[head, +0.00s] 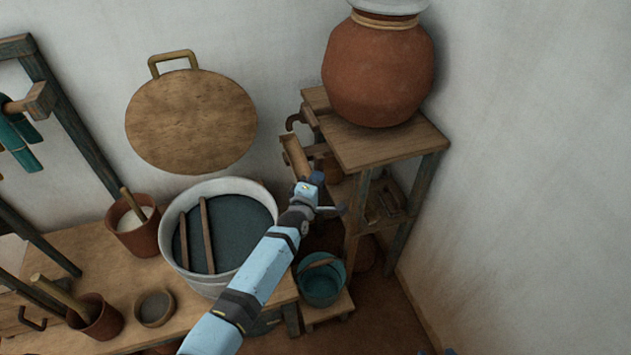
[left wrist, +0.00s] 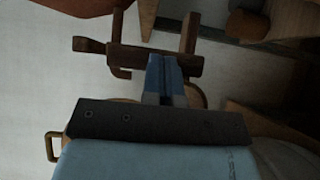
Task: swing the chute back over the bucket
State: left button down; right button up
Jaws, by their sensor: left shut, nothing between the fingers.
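A short wooden chute (head: 296,157) juts out from the side of the wooden stand, beneath its top. The teal bucket (head: 321,283) stands low on a small wooden stool, below and a little right of the chute's end. My left gripper (head: 318,179) is shut and empty, close to the chute's lower end; I cannot tell whether it touches. In the left wrist view, the shut fingers (left wrist: 164,62) overlap a brown wooden bar (left wrist: 130,56), which may be part of the chute or its mount. My right gripper does not show.
A large clay pot (head: 378,70) stands on the wooden stand (head: 390,147). A wide pale tub (head: 176,205) with dark liquid and two sticks is left of my arm, on a bench with clay pots (head: 138,238). A round wooden lid (head: 190,120) is against the wall.

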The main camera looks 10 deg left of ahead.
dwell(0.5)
pick_arm(q)
jog(key=s+a+p, duration=0.2)
jog(key=s+p, duration=0.4)
jog(key=s, duration=0.7)
jog(key=shift+s, duration=0.35)
